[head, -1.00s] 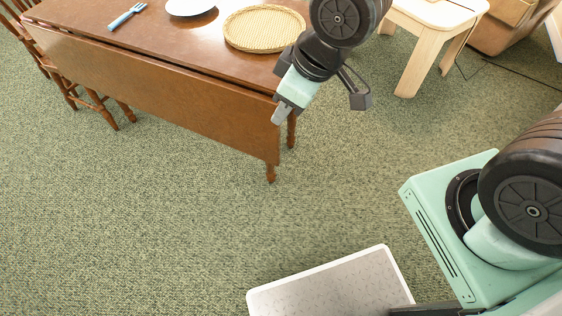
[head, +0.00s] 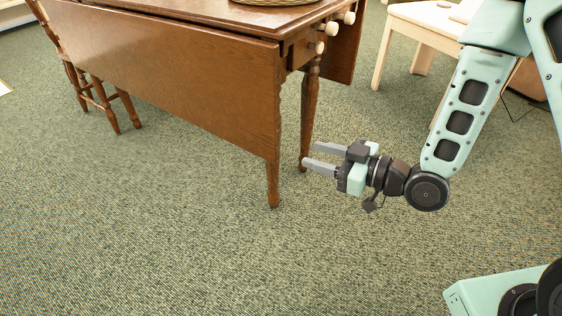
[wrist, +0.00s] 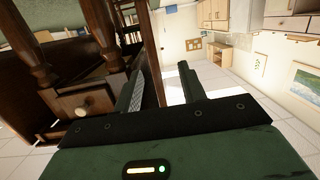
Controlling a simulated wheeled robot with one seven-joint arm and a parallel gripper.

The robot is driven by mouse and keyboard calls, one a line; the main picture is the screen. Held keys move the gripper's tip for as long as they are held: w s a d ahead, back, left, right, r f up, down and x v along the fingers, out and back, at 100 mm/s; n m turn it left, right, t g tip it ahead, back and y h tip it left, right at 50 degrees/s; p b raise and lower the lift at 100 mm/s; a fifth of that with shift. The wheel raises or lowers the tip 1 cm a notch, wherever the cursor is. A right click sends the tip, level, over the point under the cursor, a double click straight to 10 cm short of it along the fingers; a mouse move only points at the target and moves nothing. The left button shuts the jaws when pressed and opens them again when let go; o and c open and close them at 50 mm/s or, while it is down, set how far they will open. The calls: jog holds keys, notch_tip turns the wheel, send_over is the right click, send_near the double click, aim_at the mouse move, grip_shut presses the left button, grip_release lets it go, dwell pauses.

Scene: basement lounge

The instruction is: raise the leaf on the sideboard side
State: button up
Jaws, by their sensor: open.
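A brown wooden drop-leaf table stands in the upper left of the head view. Its near leaf (head: 170,75) hangs straight down, and its far leaf (head: 347,50) also hangs. I cannot tell which faces the sideboard. My gripper (head: 312,156) is open and empty, low beside the table's near end, with fingers pointing left. They overlap the foot of a turned leg (head: 309,100) in the head view; contact cannot be told. In the upside-down wrist view, a brown panel (wrist: 150,50), apparently the near leaf edge-on, lies in line with the gap between the fingers (wrist: 160,85).
Pale knobs (head: 318,47) stick out at the table's end. Another table leg (head: 272,185) stands below the near leaf's corner. A wooden chair (head: 85,80) is at the far left, and a pale side table (head: 415,35) at upper right. The green carpet (head: 180,240) in front is clear.

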aim_at(266, 136)
jog(key=shift+m+t+y, duration=0.5)
jog(key=shift+t, duration=0.2)
jog(key=f+b+x, duration=0.1)
jog(key=b+x, duration=0.2)
jog(key=x, duration=0.1)
jog(key=b+x, duration=0.3)
jog(key=x, duration=0.2)
jog(key=w+f+b+x, duration=0.1)
jog(key=b+x, duration=0.1)
jog(key=x, duration=0.2)
jog(key=shift+w+d+f+b, duration=0.2)
jog(key=shift+f+b, duration=0.15)
jog(key=shift+b, duration=0.05)
jog(key=shift+x, duration=0.75)
jog(key=shift+r, duration=0.15)
jog(key=shift+c, duration=0.3)
grip_shut()
